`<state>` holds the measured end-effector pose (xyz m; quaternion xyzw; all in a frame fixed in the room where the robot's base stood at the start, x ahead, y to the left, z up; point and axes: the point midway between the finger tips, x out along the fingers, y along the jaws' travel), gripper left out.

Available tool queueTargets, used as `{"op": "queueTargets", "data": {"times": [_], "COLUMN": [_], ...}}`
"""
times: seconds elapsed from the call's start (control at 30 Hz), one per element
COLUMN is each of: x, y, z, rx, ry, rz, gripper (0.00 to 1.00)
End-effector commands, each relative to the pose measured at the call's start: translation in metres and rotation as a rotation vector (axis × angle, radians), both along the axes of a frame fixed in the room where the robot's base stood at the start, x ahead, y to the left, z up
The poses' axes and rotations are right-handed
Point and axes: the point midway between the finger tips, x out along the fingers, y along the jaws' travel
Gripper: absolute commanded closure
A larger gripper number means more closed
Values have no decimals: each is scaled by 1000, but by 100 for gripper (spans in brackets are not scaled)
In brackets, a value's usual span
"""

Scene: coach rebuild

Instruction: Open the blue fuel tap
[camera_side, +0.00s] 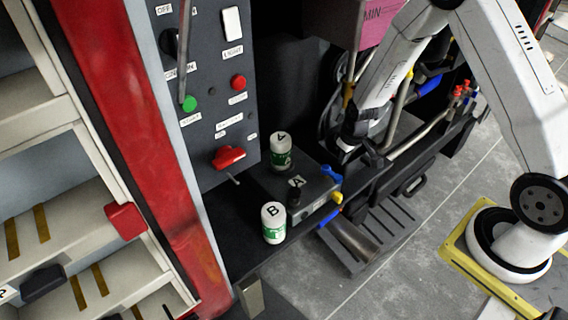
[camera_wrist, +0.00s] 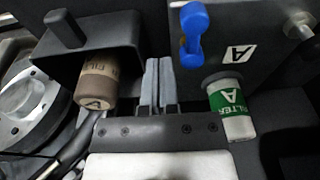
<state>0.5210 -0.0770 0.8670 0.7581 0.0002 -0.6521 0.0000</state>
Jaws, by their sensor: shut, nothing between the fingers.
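In the wrist view a blue tap handle (camera_wrist: 193,32) stands on a dark block marked A, up and to the right of my fingers. My gripper (camera_wrist: 158,72) is shut and empty, with its two grey fingers side by side. A gap shows between the fingers and the blue handle, with no contact seen. In the side view a blue tap (camera_side: 330,173) sits on the right edge of the grey block marked A. My arm reaches down from the upper right behind this block; its fingertips are hard to make out there.
A white and green filter (camera_wrist: 231,108) is right of my fingers, and a brownish filter (camera_wrist: 97,86) is left. In the side view filter B (camera_side: 273,222) stands by the block, with a yellow tap (camera_side: 337,196) under the blue one. A control panel (camera_side: 208,120) rises at left.

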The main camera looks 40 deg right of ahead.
Motion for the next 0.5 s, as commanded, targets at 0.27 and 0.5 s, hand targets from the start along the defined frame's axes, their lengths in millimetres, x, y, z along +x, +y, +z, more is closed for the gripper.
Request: {"op": "queueTargets", "data": {"times": [0.27, 0.5], "x": [0, 0], "y": [0, 0], "z": [16, 29], "rx": [0, -1], "ry": [-1, -2], "rz": [0, 0], "gripper": [100, 100]}}
